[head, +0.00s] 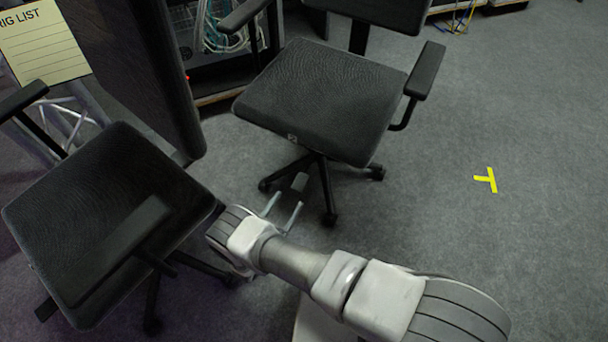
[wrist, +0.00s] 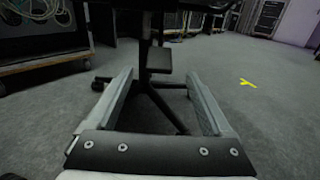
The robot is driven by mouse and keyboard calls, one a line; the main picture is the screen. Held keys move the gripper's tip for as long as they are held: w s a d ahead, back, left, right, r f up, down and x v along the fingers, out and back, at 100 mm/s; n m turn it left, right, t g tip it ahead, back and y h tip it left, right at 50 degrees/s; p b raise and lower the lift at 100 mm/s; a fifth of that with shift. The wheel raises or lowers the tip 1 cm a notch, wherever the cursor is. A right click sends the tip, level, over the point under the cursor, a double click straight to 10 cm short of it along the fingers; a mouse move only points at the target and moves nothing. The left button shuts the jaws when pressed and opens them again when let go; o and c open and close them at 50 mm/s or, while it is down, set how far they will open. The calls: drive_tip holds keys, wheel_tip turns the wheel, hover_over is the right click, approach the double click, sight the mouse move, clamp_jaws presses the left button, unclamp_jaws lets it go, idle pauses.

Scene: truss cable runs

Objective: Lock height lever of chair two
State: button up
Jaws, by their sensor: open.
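My gripper (head: 289,198) is open, low at the front of the middle chair. In the wrist view my gripper (wrist: 160,76) has its fingers apart with nothing held. A dark flat paddle, likely the height lever (wrist: 159,61), shows ahead between the fingers, beside the chair's column (wrist: 145,50). It also shows as a small grey piece (head: 300,182) just beyond the fingertips. Contact is not visible.
The left chair's armrest (head: 120,245) is near my arm. A rig list (head: 42,45) hangs at the upper left. A yellow tape mark (head: 487,180) lies on clear carpet at the right.

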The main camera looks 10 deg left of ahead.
sight(305, 175)
drive_tip(key=x, duration=1.2)
drive_tip(key=shift+c, duration=0.2)
drive_tip(key=shift+s, duration=0.1)
clamp_jaws()
